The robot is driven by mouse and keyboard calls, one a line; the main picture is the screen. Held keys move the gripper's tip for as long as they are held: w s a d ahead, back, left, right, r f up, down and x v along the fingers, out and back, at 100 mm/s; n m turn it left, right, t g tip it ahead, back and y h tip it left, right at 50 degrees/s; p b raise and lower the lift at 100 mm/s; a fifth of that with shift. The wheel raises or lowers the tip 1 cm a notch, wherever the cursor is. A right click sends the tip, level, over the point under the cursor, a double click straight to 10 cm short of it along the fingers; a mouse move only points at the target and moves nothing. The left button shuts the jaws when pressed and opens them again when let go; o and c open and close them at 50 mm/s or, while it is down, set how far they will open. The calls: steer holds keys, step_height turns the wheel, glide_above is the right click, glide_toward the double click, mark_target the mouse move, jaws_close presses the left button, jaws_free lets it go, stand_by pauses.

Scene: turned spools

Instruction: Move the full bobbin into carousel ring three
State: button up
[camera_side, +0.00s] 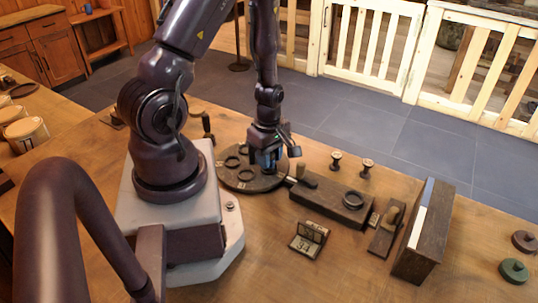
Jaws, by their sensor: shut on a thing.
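The carousel (236,181) is a round dark wooden disc on the table, just right of my base, with several raised dark rings on it. My gripper (268,166) points down over the right part of the disc. It is shut on a small bluish thing, which I take to be the full bobbin (268,158); the fingers hide most of it. I cannot tell whether it touches the disc or sits in a ring. The rings at the left and front of the disc look empty. The ring numbers are too small to read.
A dark block (325,203) with a ring on top lies right of the carousel. Two small spools (336,161) stand behind it.

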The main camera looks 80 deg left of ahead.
steer(key=shift+f, duration=0.25)
stand_by(0.4)
steer(key=o, duration=1)
steer(key=shift+c, duration=0.2)
steer(key=shift+r, duration=4.3)
